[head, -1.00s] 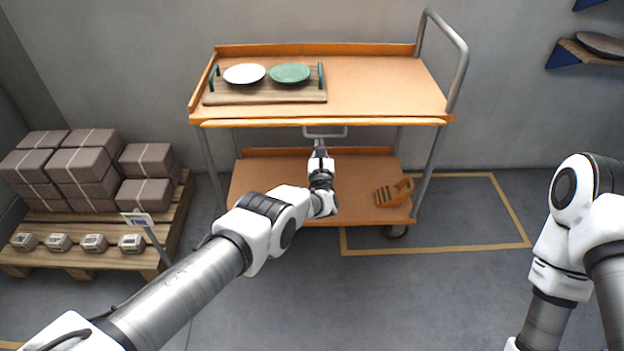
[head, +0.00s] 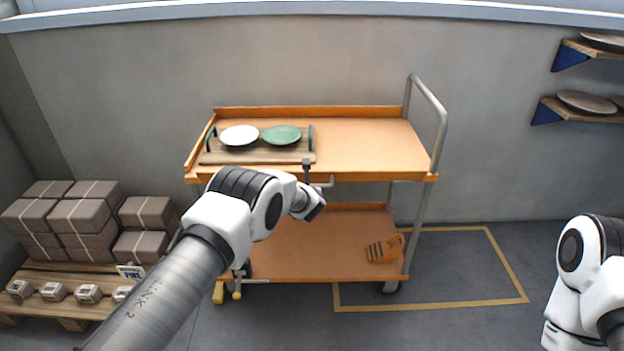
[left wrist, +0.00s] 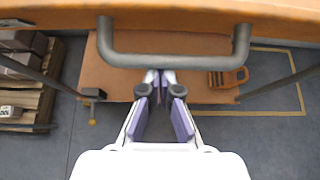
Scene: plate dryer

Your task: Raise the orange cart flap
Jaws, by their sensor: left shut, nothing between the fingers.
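The orange cart (head: 370,150) stands against the wall. A grey U-shaped handle (head: 325,183) hangs at its front upper edge; it shows large in the left wrist view (left wrist: 175,62). I cannot tell the flap apart from the orange front edge (left wrist: 190,12) above this handle. My left gripper (head: 307,165) points up in front of the cart's upper edge, beside the handle. In the left wrist view its fingertips (left wrist: 160,75) are together and empty, close to the handle's crossbar; contact cannot be told. My right gripper is out of view.
A wooden tray (head: 215,158) with a white plate (head: 239,135) and green plate (head: 282,135) sits on the cart top. An orange object (head: 385,248) lies on the lower shelf. Boxes on a pallet (head: 75,325) stand left. Wall shelves (head: 560,108) are at right.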

